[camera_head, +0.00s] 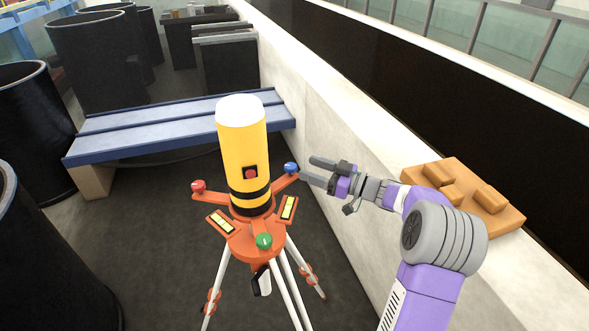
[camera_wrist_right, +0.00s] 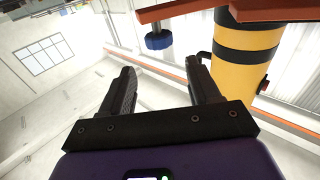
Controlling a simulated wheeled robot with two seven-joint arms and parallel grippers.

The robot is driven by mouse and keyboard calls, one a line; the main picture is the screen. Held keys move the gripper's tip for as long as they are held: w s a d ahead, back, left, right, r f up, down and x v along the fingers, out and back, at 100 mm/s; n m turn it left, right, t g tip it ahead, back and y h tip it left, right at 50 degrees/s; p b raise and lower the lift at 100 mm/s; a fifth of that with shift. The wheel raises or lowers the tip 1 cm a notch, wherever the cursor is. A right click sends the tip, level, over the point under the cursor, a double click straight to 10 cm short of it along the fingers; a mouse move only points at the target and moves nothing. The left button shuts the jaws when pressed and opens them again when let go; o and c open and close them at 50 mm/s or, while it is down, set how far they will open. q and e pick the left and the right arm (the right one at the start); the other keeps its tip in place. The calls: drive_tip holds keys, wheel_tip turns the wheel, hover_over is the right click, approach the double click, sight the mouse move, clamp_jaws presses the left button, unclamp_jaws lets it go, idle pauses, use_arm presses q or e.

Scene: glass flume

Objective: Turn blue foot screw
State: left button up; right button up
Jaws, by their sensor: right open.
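The blue foot screw (camera_head: 291,168) is a knob at the end of the right arm of the orange tripod head (camera_head: 247,243). It also shows in the right wrist view (camera_wrist_right: 158,41), beyond the fingertips and between them. My right gripper (camera_head: 309,171) is open, its fingers pointing left just beside the blue screw; in the right wrist view its jaws (camera_wrist_right: 164,66) are apart and empty. A red foot screw (camera_head: 198,187) and a green foot screw (camera_head: 264,241) sit on the other two arms. A yellow and black cylinder (camera_head: 243,150) with a white top stands upright on the head. My left gripper is not in view.
A blue bench (camera_head: 180,124) stands behind the tripod. A pale wall ledge (camera_head: 375,141) runs along the right, with an orange block piece (camera_head: 463,197) on it near my right arm. Dark drums (camera_head: 90,62) stand at the left. White tripod legs (camera_head: 218,285) reach the dark floor.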

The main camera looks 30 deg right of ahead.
sight(296, 168)
drive_tip(key=shift+s+d+f+g, duration=0.15)
drive_tip(key=shift+f+g, duration=0.25)
drive_tip(key=shift+f, duration=0.15)
drive_tip(key=x, duration=0.7)
drive_tip(key=c, duration=1)
